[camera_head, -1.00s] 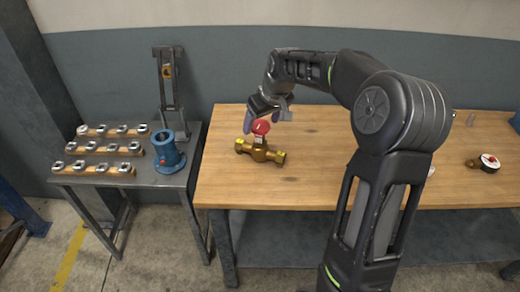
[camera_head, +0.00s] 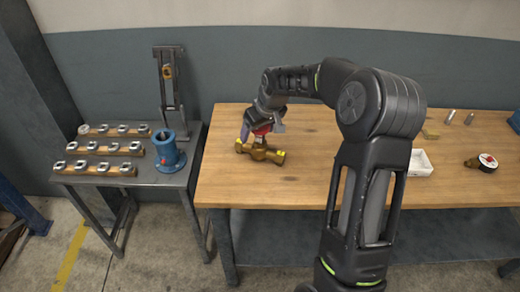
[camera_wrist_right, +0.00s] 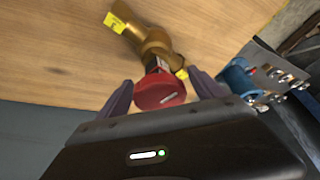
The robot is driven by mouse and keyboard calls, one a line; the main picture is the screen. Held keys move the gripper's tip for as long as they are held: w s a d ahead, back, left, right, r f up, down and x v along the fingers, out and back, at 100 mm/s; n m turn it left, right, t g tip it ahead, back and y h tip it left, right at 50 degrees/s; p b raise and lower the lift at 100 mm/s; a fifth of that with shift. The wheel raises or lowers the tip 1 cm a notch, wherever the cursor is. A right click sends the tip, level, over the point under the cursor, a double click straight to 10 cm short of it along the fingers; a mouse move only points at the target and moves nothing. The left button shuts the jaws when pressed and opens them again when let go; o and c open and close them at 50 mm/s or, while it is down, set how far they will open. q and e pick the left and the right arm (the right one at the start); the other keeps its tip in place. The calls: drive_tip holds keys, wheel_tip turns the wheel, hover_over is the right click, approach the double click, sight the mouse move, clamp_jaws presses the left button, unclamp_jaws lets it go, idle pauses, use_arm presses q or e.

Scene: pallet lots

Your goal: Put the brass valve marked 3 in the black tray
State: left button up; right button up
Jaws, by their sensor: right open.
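A brass valve (camera_head: 262,153) with a red handwheel and yellow end tags lies on the wooden bench near its left end. In the right wrist view the valve's brass body (camera_wrist_right: 150,37) and red handwheel (camera_wrist_right: 160,91) show; no number can be read. My right gripper (camera_head: 262,131) is open, with its fingers on either side of the red handwheel; in the right wrist view the fingers (camera_wrist_right: 163,98) seem apart from it. I cannot make out a black tray. My left gripper is not in view.
A white box (camera_head: 421,163) and a round gauge (camera_head: 487,163) are on the bench to the right. A metal side table at the left holds a blue flanged part (camera_head: 166,152) and several rows of fittings (camera_head: 95,168). The bench's middle front is clear.

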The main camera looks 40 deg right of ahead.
clamp_jaws()
idle(0.9)
drive_tip(key=shift+r, duration=0.1)
